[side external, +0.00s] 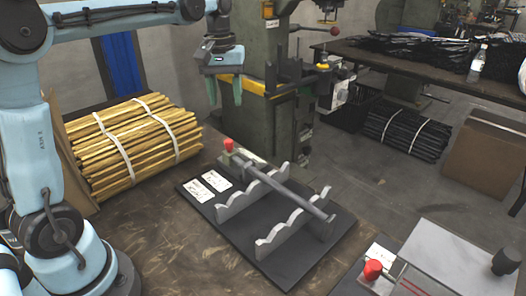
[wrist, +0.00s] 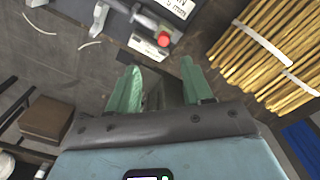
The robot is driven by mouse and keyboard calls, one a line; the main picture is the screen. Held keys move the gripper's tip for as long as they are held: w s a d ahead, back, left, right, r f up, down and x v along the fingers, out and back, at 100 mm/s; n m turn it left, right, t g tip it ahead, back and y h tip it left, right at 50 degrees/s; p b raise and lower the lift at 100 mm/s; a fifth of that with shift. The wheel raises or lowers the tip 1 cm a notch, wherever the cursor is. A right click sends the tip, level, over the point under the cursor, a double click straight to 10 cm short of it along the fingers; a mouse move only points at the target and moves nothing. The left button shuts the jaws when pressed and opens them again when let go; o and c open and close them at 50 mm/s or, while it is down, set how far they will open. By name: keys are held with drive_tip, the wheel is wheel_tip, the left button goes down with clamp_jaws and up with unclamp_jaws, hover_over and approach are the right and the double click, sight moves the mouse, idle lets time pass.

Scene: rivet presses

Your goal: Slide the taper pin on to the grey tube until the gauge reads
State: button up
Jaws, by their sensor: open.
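A grey tube (side external: 285,188) lies across two light-grey notched rests on a black base plate, its far end close to a red knob (side external: 228,144). The red knob also shows in the wrist view (wrist: 164,40), beside a small white-labelled block (wrist: 149,47). I cannot tell which part is the taper pin, and no gauge reading is legible. My gripper (side external: 225,92) hangs high above the table's far edge, behind the rack and apart from it. In the wrist view its two green fingers (wrist: 160,88) are spread with nothing held between them.
Strapped brass-coloured rods (side external: 130,143) lie at the left of the table. A green press (side external: 270,75) stands behind. A second fixture with a red knob (side external: 373,269) and a black knob (side external: 506,261) is at front right.

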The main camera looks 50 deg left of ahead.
sight(229, 141)
drive_tip(key=shift+n+g, duration=0.3)
drive_tip(key=f, duration=0.8)
drive_tip(key=a+f, duration=0.1)
drive_tip(key=f, duration=0.3)
drive_tip(key=shift+w+f, duration=0.1)
drive_tip(key=shift+w, duration=0.25)
